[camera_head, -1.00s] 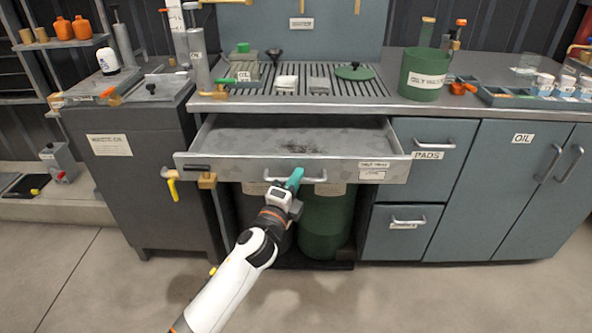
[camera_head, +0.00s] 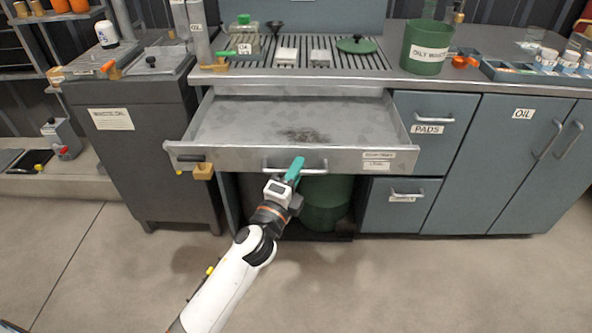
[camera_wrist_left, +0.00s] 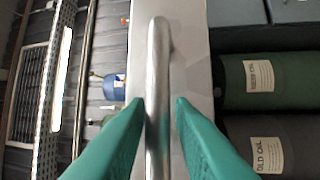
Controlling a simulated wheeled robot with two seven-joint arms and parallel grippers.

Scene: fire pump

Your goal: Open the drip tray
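The drip tray (camera_head: 245,120) is a wide, shallow grey metal drawer under the slatted worktop. It stands pulled out, with its inside showing and a dark stain on its floor. Its bar handle (camera_head: 315,170) is at the middle of the front. My left gripper (camera_head: 295,167) is at this handle, its teal fingers on either side of the bar. My right gripper is not in view.
Blue-grey drawers and an oil cabinet (camera_head: 510,165) are at the right, a dark waste-oil cabinet (camera_head: 140,160) at the left. A green bucket (camera_head: 427,48) stands on the worktop (camera_head: 300,80). The floor in front (camera_head: 400,285) is clear.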

